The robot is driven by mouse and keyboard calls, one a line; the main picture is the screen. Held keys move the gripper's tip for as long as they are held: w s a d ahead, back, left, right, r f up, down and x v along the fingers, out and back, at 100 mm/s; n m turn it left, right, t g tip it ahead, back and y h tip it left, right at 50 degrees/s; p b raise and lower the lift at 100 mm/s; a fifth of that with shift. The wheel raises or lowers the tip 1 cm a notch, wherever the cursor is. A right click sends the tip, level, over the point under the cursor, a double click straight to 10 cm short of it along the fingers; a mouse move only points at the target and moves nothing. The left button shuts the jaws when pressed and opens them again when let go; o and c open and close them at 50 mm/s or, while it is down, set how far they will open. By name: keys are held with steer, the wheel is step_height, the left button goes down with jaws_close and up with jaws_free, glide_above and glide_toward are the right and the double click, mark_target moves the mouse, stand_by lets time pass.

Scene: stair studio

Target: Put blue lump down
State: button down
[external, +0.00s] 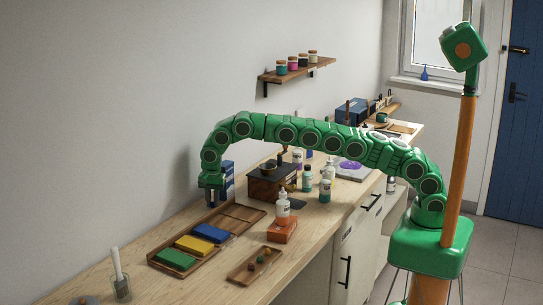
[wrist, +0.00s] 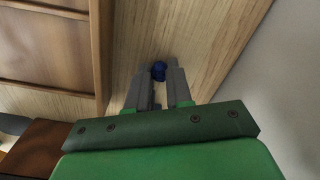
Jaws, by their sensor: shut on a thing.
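The blue lump (wrist: 159,71) is a small, dark blue, rounded piece. In the wrist view it sits at the tips of my gripper (wrist: 160,84), which is shut on it. The pale wooden bench top lies beyond it; I cannot tell whether the lump touches the wood. In the external view my gripper (external: 211,202) points down near the wall, behind the far end of the wooden tray (external: 190,262). The lump cannot be made out there.
The tray holds a green block (external: 175,259), a yellow block (external: 194,244) and a blue block (external: 210,232). A dark blue box (external: 228,178) stands close to my gripper. A wooden box (external: 268,186), white bottle (external: 283,205) and small tray (external: 243,275) are to the right.

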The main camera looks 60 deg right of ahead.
steer(key=shift+f, duration=0.1)
steer(key=c, duration=1)
jaws_free()
steer(key=shift+r, duration=3.9)
